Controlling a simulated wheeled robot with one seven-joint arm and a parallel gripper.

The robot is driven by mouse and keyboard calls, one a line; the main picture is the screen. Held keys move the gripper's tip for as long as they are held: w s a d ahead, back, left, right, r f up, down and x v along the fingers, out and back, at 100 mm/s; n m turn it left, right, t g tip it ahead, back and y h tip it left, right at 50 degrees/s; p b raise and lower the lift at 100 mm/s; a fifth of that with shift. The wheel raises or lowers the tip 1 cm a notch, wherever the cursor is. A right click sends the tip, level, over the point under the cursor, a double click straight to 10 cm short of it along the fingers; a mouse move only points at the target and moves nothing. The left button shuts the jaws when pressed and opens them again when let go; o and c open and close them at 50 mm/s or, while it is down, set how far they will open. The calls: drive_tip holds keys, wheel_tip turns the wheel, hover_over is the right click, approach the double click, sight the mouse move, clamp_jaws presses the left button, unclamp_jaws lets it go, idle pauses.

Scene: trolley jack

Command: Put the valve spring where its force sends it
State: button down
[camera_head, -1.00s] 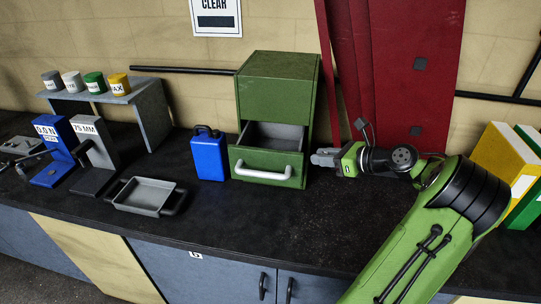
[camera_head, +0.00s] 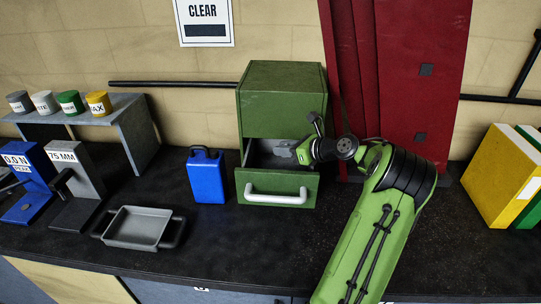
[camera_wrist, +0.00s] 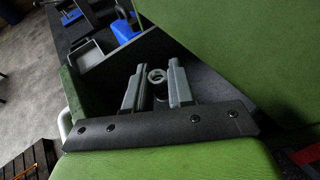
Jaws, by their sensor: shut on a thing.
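The valve spring shows in the wrist view as a small grey ring-ended coil (camera_wrist: 157,76) between the fingers of my gripper (camera_wrist: 154,82), which is shut on it. In the head view my gripper (camera_head: 287,150) reaches from the right into the open drawer (camera_head: 277,187) of the green cabinet (camera_head: 283,101); the spring cannot be made out there. A blue tester (camera_head: 27,181) reading "0.0 N PEAK" and a grey stand (camera_head: 78,181) marked "75 MM" are at the left. White, green, yellow and dark labelled cups (camera_head: 70,102) stand on a grey shelf (camera_head: 129,112).
A grey tray (camera_head: 137,228) with black handles lies at the front left. A blue can (camera_head: 206,177) stands left of the drawer. A red panel (camera_head: 405,80) is behind my arm, with yellow and green binders (camera_head: 497,180) at the right.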

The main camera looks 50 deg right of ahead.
drive_tip(key=x, duration=0.3)
drive_tip(key=f+x, duration=0.1)
drive_tip(key=x, duration=0.2)
drive_tip(key=shift+w+f, duration=0.1)
drive_tip(key=shift+w, duration=0.05)
drive_tip(key=shift+f, duration=0.1)
drive_tip(key=shift+f, duration=0.45)
drive_tip(key=c, duration=1)
unclamp_jaws()
drive_tip(key=shift+o, duration=0.2)
